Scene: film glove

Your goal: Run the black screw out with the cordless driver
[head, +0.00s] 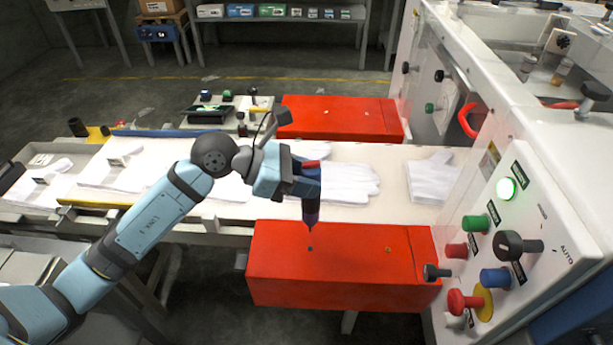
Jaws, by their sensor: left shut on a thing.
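My left gripper (300,178) is shut on the cordless driver (311,208), which is dark with a little red at its top. The driver hangs upright with its bit pointing down over the near red cover (275,285). The black screw (310,248) is a small dark dot on the cover's top, just below the bit tip. The tip looks slightly above the screw; I cannot tell whether they touch. A brass-coloured screw (388,249) sits further right on the same cover. My right gripper is out of view.
White gloves (345,182) lie on the pale belt behind the driver. A far red cover (340,118) stands beyond it. The white machine's panel (530,230) with knobs and a lit green button is at right. A small tray with parts (228,115) is behind the belt.

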